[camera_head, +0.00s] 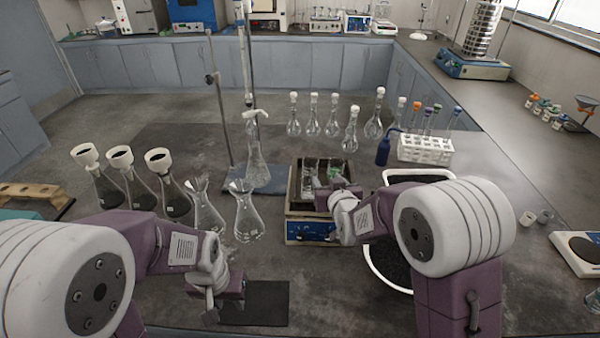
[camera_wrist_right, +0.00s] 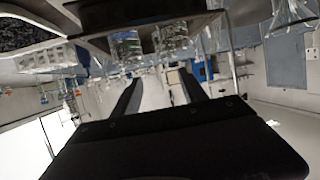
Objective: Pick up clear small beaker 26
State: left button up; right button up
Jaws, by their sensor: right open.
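Clear small beakers (camera_head: 309,180) stand together on a dark-topped device with a blue front (camera_head: 308,231) at the middle of the bench. I cannot tell which one is beaker 26. My right gripper (camera_head: 336,199) is over the right part of this device and hides part of it. In the right wrist view, which looks upside down, my right gripper (camera_wrist_right: 160,92) is open and empty. Two clear beakers, one left (camera_wrist_right: 126,46) and one right (camera_wrist_right: 172,40), show beyond its fingers. My left gripper (camera_head: 228,292) is low near a dark mat; its fingers are unclear.
Flasks (camera_head: 246,212) stand left of the device, with a stand and burette (camera_head: 220,110) behind. Several stoppered flasks (camera_head: 332,120), a blue bottle (camera_head: 383,151) and a white tube rack (camera_head: 425,150) are behind right. A white-rimmed dark tray (camera_head: 376,272) lies right, under my right arm.

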aim_at(308, 180)
jog(key=shift+a+f, duration=0.8)
jog(key=shift+a, duration=0.2)
jog(key=shift+w+a+f+n+g+y+p, duration=0.3)
jog(key=shift+w+a+f+g+p, duration=0.1)
jog(key=shift+w+a+f, duration=0.7)
jog(key=shift+w+d+f, duration=0.1)
jog(key=shift+w+d, duration=0.05)
jog(key=shift+d, duration=0.05)
jog(key=p+x, duration=0.1)
jog(key=x, duration=0.4)
jog(key=shift+f, duration=0.15)
jog(key=shift+s, duration=0.35)
jog(key=shift+c, duration=1.2)
jog(key=c, duration=0.8)
pick_arm(q)
jog(key=shift+s+d+r, duration=0.15)
jog(key=shift+d+r, duration=0.05)
jog(key=shift+r, duration=0.8)
pick_arm(e)
jog(key=shift+c, duration=0.2)
